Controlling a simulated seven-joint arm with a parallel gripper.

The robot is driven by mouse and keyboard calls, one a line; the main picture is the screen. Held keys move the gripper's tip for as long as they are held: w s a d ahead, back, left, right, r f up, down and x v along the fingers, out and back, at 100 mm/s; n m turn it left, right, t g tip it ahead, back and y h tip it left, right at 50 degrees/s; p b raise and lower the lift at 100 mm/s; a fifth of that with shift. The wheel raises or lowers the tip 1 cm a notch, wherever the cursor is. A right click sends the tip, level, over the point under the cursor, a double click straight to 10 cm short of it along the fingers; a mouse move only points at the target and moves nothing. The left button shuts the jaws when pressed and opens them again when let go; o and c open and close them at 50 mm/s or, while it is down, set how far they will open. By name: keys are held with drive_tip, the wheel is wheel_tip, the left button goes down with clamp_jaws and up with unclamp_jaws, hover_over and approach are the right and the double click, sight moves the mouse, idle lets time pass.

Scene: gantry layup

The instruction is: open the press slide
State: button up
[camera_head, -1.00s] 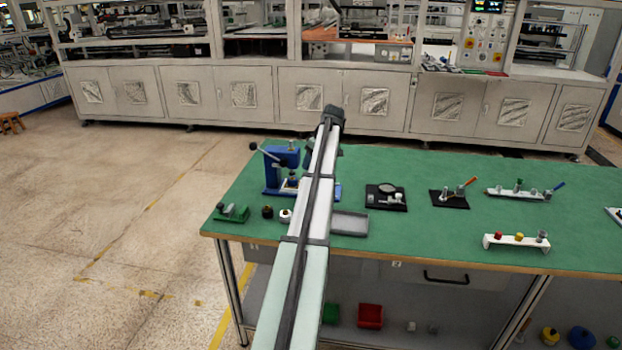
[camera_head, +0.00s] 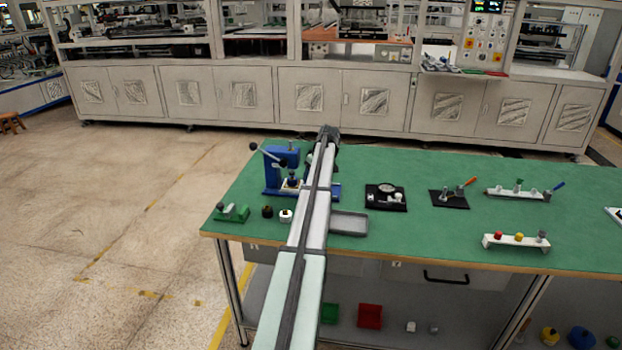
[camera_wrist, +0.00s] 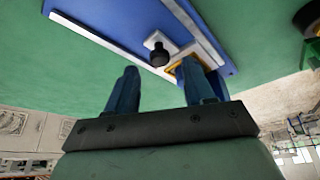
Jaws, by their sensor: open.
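The blue press (camera_head: 282,172) stands at the left of the green bench, its black-knobbed lever pointing up to the left. In the wrist view its blue base (camera_wrist: 95,17) carries a light rail and a pale slide plate (camera_wrist: 157,40) with a black knob (camera_wrist: 159,56). My gripper (camera_wrist: 159,68) is open, and its two blue fingers show beside the base. The knob appears between the fingertips in the picture; no contact shows, and I cannot tell the depth gap. A yellow-edged part is partly hidden by the right finger. In the head view my arm hides the gripper.
A grey tray (camera_head: 349,223) lies right of my arm. A green fixture (camera_head: 232,213) and small round parts (camera_head: 267,211) lie in front of the press. A black gauge stand (camera_head: 386,197) is further right. Green bench surface is clear between these.

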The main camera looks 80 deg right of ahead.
drive_tip(key=shift+x, duration=1.1)
clamp_jaws()
